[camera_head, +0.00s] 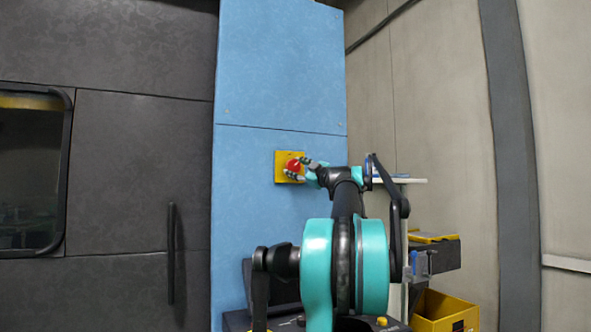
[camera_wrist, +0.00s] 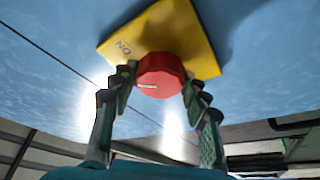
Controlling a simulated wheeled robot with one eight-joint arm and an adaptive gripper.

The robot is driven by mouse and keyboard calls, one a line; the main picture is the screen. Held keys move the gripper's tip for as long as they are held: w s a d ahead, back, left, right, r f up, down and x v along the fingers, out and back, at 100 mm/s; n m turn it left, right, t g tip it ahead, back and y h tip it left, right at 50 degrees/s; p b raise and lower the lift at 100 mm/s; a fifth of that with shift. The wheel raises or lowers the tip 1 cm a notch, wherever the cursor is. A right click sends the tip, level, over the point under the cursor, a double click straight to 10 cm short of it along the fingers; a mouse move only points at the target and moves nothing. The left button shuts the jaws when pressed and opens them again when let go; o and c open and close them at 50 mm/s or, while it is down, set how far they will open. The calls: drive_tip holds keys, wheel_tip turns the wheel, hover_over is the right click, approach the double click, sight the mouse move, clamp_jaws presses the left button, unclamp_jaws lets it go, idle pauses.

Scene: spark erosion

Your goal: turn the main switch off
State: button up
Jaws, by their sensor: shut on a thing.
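The main switch is a red knob (camera_wrist: 160,76) on a yellow plate (camera_wrist: 180,30) fixed to the blue cabinet panel. In the head view the yellow plate (camera_head: 281,163) sits at mid height on the panel, with the red knob (camera_head: 293,165) partly covered by my gripper (camera_head: 298,168). In the wrist view my gripper (camera_wrist: 158,88) has one finger on each side of the knob and is shut on it. A white mark shows on the knob's front face. Lettering that looks like "NO" is on the plate, left of the knob.
The blue panel (camera_head: 270,80) is flat around the switch. A dark machine front with a handle (camera_head: 171,255) is to the left. On the right are a small white shelf (camera_head: 408,181), a dark bench end (camera_head: 445,255) and a yellow bin (camera_head: 445,312).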

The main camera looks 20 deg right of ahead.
drive_tip(key=n, duration=0.2)
drive_tip(key=n+g, duration=0.1)
drive_tip(key=n, duration=0.1)
drive_tip(key=shift+r+g+y, duration=0.1)
drive_tip(key=shift+g+y, duration=0.2)
drive_tip(key=shift+y, duration=0.1)
drive_tip(key=shift+n+g, duration=0.7)
drive_tip(key=shift+n, duration=1.3)
drive_tip(key=o, duration=1.2)
drive_tip(key=shift+c, duration=0.2)
drive_tip(key=v, duration=1.2)
drive_tip(key=shift+d+r, duration=0.1)
drive_tip(key=shift+d, duration=0.1)
